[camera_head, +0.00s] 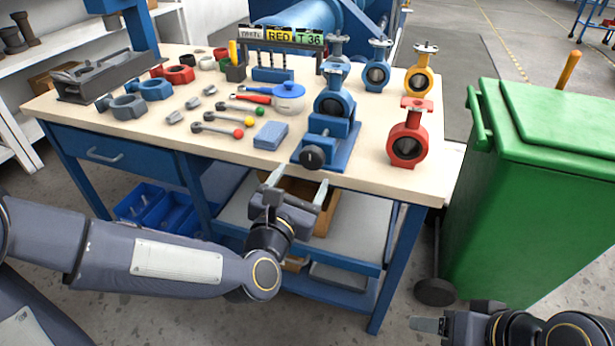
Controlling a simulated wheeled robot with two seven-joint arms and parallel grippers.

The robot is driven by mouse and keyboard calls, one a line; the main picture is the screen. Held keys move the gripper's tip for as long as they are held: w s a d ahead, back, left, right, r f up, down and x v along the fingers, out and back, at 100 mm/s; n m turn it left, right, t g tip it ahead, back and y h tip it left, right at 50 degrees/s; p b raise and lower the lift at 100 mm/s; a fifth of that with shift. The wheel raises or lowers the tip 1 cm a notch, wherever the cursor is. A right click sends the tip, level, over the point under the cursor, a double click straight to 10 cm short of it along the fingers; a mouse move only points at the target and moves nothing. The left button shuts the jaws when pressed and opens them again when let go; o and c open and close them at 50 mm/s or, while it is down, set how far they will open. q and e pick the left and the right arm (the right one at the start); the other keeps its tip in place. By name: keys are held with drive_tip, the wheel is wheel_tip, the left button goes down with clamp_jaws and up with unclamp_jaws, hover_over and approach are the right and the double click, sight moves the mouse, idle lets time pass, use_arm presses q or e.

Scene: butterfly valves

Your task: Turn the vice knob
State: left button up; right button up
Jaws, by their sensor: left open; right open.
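A blue vice (342,151) stands at the front edge of the workbench. My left gripper (297,182) is open and empty, just in front of the bench edge. Its fingers point up toward the knob, a little below it and apart from it. My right gripper (428,324) is at the bottom right, low, far from the vice, and only partly in view; it holds nothing I can see.
The wooden bench top (225,160) bears several tools and rings left of the vice, including a blue block (271,135). A red valve (408,135) stands right of the vice, with yellow and blue valves behind. A green bin (545,190) stands to the right.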

sight(310, 163)
use_arm(q)
drive_tip(key=x, duration=0.6)
drive_tip(key=shift+w, duration=0.1)
drive_tip(key=shift+c, duration=0.2)
drive_tip(key=c, duration=0.9)
